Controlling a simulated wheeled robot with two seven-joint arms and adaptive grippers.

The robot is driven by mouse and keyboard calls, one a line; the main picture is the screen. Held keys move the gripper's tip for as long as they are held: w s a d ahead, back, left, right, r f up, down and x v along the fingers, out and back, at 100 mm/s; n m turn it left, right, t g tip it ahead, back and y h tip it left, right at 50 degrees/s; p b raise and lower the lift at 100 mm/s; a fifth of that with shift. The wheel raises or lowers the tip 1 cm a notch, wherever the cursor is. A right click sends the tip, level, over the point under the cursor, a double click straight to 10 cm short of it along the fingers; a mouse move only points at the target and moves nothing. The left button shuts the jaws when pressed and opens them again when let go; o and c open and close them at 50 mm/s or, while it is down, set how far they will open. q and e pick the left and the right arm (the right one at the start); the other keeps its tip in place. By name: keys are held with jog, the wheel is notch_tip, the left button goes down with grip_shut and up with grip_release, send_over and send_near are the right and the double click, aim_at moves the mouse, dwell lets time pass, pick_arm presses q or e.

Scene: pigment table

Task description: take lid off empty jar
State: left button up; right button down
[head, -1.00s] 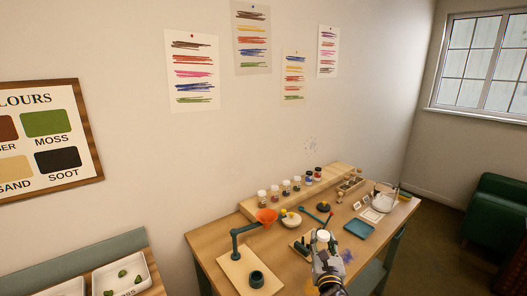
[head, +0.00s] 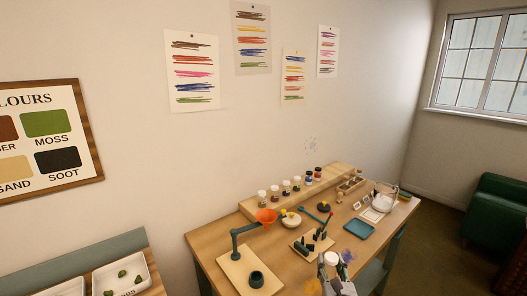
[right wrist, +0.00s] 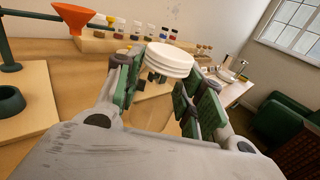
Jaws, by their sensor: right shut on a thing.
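A round white lid (head: 331,258) shows at my right gripper (head: 337,277), low in the head view by the table's front edge. In the right wrist view the lid (right wrist: 169,60) sits at the top, between the tips of my right gripper (right wrist: 163,88). The fingers are spread to its width and shut on the empty jar just below the lid. The jar's body seems clear and is hard to make out; the lid looks seated on it. My left gripper is not in view.
Several small jars (head: 286,187) line a wooden shelf (head: 330,172) at the back of the table. A dark tool block (head: 312,246) and blue tray (head: 358,230) stand behind my right gripper.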

jog(key=s+d+f+y, duration=0.1)
jog(key=s+f, duration=0.6)
jog(key=f, duration=0.2)
jog(key=shift+d+f+n, duration=0.15)
jog(key=shift+f+n, duration=0.15)
jog(key=shift+f, duration=0.05)
dwell(0.7)
jog(key=a+r+n+g+y, duration=0.2)
jog(key=a+r+n+y, duration=0.2)
jog(key=a, duration=0.4)
jog(key=w+a+r+n+g+y, duration=0.1)
jog(key=a+r+n+g+y, duration=0.1)
jog(key=a+r+n+y, duration=0.2)
jog(key=shift+w+a+r+y, duration=0.2)
jog(key=shift+a+r+y, duration=1.35)
jog(key=shift+a+y, duration=0.35)
jog(key=shift+a, duration=0.15)
